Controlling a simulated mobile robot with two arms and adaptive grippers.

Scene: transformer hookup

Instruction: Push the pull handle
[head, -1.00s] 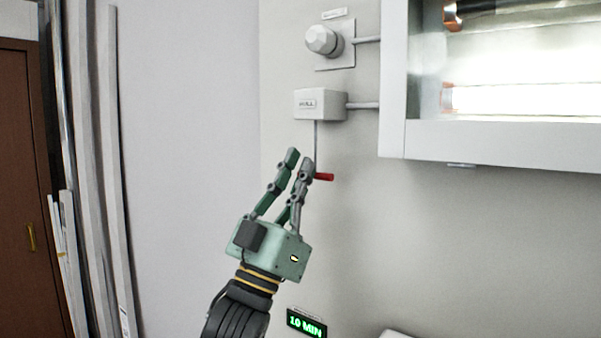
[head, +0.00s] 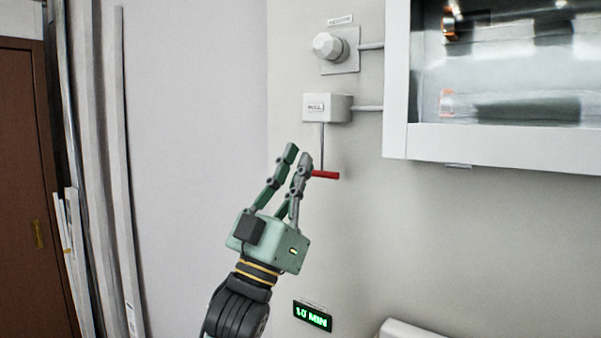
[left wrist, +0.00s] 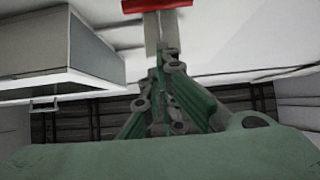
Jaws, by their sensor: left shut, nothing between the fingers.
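The pull handle is a red bar (head: 326,175) hanging on a thin rod below a white box marked PULL (head: 327,108) on the wall. In the left wrist view the red bar (left wrist: 156,5) shows at the top edge, just beyond the fingertips. My left gripper (head: 298,156) is at the left end of the bar in the head view and overlaps it there. Whether it touches the bar I cannot tell. The gripper is shut with nothing between its fingers. The bar's left end is hidden behind a finger. My right gripper is not in view.
A white knob (head: 328,46) on a plate sits above the PULL box. A glass-fronted white cabinet (head: 480,143) is at the upper right. A green-lit "10 MIN" display (head: 312,316) is low on the wall. Pale boards (head: 98,170) and a brown door (head: 22,190) stand at left.

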